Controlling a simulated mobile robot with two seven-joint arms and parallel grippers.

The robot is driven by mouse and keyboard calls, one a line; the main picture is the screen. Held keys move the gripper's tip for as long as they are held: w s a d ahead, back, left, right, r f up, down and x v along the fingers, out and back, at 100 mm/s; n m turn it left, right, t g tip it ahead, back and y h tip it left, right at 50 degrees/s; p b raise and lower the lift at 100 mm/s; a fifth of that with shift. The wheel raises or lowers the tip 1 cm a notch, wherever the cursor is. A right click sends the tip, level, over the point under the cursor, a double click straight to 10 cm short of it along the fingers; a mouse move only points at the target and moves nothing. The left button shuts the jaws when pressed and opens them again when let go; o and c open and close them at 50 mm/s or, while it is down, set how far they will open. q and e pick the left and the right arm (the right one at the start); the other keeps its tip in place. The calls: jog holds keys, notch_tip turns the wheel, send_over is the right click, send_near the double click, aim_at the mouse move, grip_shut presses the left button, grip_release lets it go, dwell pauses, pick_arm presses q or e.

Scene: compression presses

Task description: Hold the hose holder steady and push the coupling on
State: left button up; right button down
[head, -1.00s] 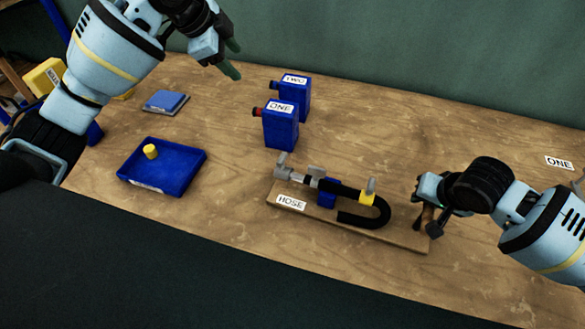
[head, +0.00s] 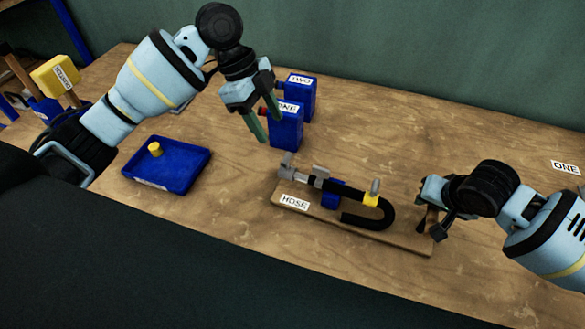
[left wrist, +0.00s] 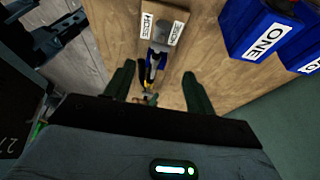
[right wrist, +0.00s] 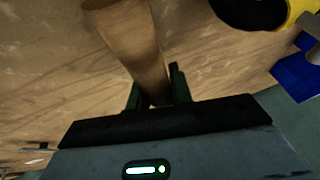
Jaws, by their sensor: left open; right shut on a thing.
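The hose holder (head: 405,240) is a wooden board labelled HOSE on the table. It carries a blue clamp (head: 333,193) and a black hose (head: 385,217) bent in a U, with a yellow band (head: 371,200). Grey metal coupling parts (head: 288,171) with levers sit at the hose line's left end; I cannot tell how far they are joined. My right gripper (head: 432,222) is shut on the wooden handle at the board's right end; the handle (right wrist: 130,40) shows in the right wrist view. My left gripper (head: 268,126) is open and empty, above and behind the board's left end.
Blue box ONE (head: 287,132) and blue box TWO (head: 302,95) stand behind the holder, near my left gripper. A blue tray (head: 185,178) with a yellow cylinder (head: 154,149) lies to the left.

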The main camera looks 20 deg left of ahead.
aim_at(286, 157)
pick_arm(q)
jog(key=shift+x, duration=5.45)
jog(key=shift+w, duration=0.1)
jog(key=c, duration=1.1)
